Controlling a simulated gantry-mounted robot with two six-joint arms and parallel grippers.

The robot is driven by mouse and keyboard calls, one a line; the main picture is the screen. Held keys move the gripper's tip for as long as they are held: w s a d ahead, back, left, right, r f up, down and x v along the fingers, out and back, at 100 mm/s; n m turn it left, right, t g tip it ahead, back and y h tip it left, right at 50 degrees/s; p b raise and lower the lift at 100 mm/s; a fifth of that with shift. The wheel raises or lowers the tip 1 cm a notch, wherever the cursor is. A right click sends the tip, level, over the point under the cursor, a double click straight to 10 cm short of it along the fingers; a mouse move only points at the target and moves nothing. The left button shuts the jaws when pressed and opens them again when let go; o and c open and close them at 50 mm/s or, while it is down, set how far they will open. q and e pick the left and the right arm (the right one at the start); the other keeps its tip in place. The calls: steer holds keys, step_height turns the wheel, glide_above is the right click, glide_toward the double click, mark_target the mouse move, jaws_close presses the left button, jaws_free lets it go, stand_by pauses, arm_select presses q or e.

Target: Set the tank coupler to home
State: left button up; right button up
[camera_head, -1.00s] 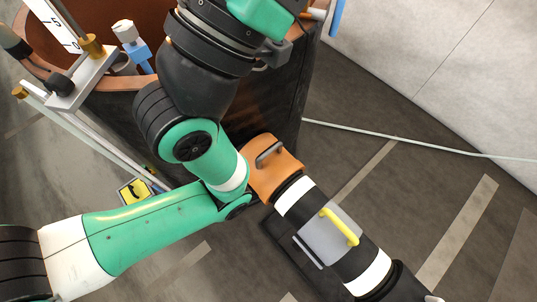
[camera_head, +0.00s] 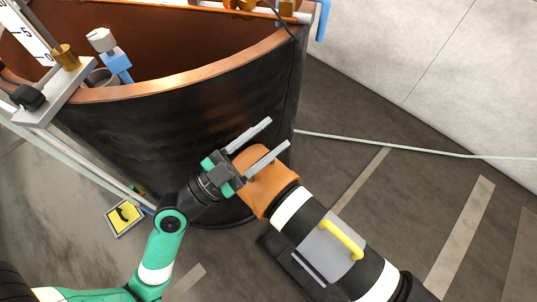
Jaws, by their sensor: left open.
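An orange collar (camera_head: 270,190) sits at the tank end of a thick black and white pipe (camera_head: 292,207). I cannot tell for certain which part is called the tank coupler. Further along the pipe is a grey sleeve (camera_head: 322,247) with a yellow handle (camera_head: 342,239). My left gripper (camera_head: 279,133) is open, its two grey fingers apart at the upper edge of the orange collar, pointing up and right. The fingers hide much of the collar's top, including the area of its dark handle; I cannot tell whether they touch it. My right gripper is out of view.
The large dark tank (camera_head: 190,125) with a copper rim stands behind the gripper. A bracket (camera_head: 55,92) and blue fitting (camera_head: 116,62) are on its left rim. A yellow sign (camera_head: 123,217) is at lower left. A pale hose (camera_head: 400,148) crosses the open floor at right.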

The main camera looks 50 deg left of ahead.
mark_target(262, 179)
arm_select(q)
steer(key=s+a+f+n+g+y+b, duration=0.1)
steer(key=s+a+f+n+g+y, duration=0.2)
steer(key=f, duration=0.5)
steer(key=s+a+f+n+g+y+b, duration=0.1)
steer(key=s+f+n+y, duration=0.1)
steer(key=s+f, duration=0.5)
steer(key=w+p, duration=0.1)
steer(key=w, duration=0.3)
steer(key=w+f+p, duration=0.1)
steer(key=w, duration=0.4)
steer(key=w+p, duration=0.1)
steer(key=w, duration=0.3)
steer(key=shift+w+a+f, duration=0.15)
steer(key=shift+w, duration=0.55)
jaws_close()
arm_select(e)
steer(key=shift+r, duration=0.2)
